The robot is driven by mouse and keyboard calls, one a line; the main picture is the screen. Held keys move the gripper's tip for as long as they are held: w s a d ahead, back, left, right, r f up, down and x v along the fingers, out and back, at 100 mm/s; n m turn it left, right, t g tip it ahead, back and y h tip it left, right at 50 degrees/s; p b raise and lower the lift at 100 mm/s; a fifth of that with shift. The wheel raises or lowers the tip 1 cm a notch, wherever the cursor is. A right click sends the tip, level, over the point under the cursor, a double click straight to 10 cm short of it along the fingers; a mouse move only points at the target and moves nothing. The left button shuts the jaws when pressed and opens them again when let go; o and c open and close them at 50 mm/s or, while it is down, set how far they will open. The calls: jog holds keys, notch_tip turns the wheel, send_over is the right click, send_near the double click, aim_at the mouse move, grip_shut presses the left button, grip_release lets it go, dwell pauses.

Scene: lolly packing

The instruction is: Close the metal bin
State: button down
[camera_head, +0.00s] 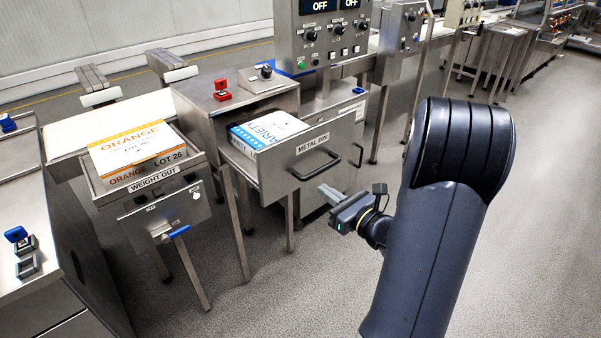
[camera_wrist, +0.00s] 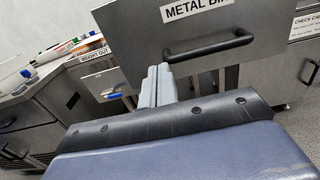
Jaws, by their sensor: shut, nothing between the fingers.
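The metal bin (camera_head: 275,172) is a steel drawer pulled out of its cabinet, labelled METAL BIN, with a black bar handle (camera_head: 316,166) on its front. A blue and white VARIETY box (camera_head: 268,130) lies inside it. In the wrist view the bin's front panel (camera_wrist: 140,28) and its handle (camera_wrist: 210,47) fill the upper middle. My gripper (camera_head: 324,191) is shut and empty, in front of the bin's front and a little below the handle. In the wrist view the closed fingers (camera_wrist: 157,80) point toward the panel, just left of the handle. I cannot tell whether they touch it.
An ORANGE box (camera_head: 136,150) sits on the WEIGHT OUT tray (camera_head: 108,197) to the left. A red button (camera_head: 221,93) and a knob (camera_head: 266,71) are on the cabinet top. A control panel (camera_head: 322,35) stands behind. The floor (camera_head: 290,290) in front is clear.

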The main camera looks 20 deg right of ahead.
aim_at(292, 167)
jog(key=x, duration=1)
jog(key=shift+w+a+f, duration=0.1)
jog(key=shift+w+a, duration=0.05)
jog(key=shift+w, duration=0.1)
